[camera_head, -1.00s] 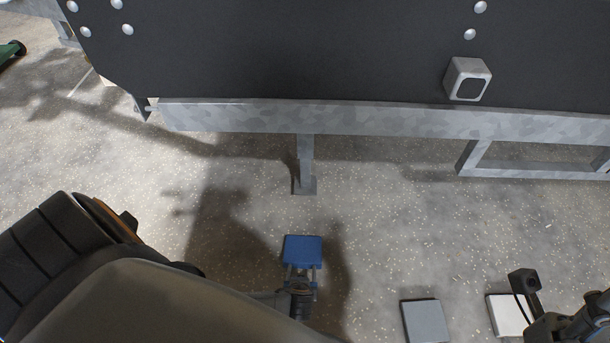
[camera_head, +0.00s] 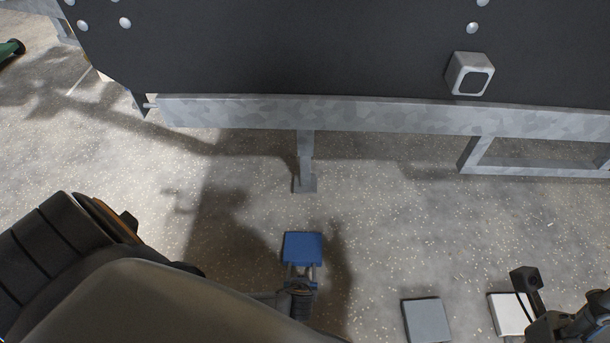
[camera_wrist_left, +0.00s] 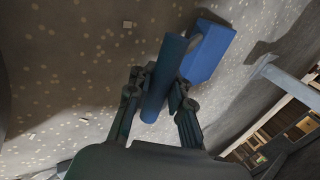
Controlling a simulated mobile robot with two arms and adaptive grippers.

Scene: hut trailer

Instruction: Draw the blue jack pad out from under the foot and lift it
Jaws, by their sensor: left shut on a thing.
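The blue jack pad (camera_head: 302,248) is in front of the trailer's grey foot (camera_head: 304,185), clear of it with bare floor between. My left gripper (camera_head: 301,272) is shut on the near side of the pad. In the left wrist view the fingers (camera_wrist_left: 157,90) close on a blue upright part of the pad, with its blue block (camera_wrist_left: 208,52) beyond. The pad seems to be above the floor, with a shadow beside it; its exact height is hard to tell. Part of my right arm shows at the lower right, but its fingertips do not.
The trailer's dark wall and galvanized rail (camera_head: 380,116) cross above the foot. A grey step frame (camera_head: 530,170) stands at right. A grey square plate (camera_head: 426,321) and a white one (camera_head: 509,314) lie on the floor near my right arm. The floor between is clear.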

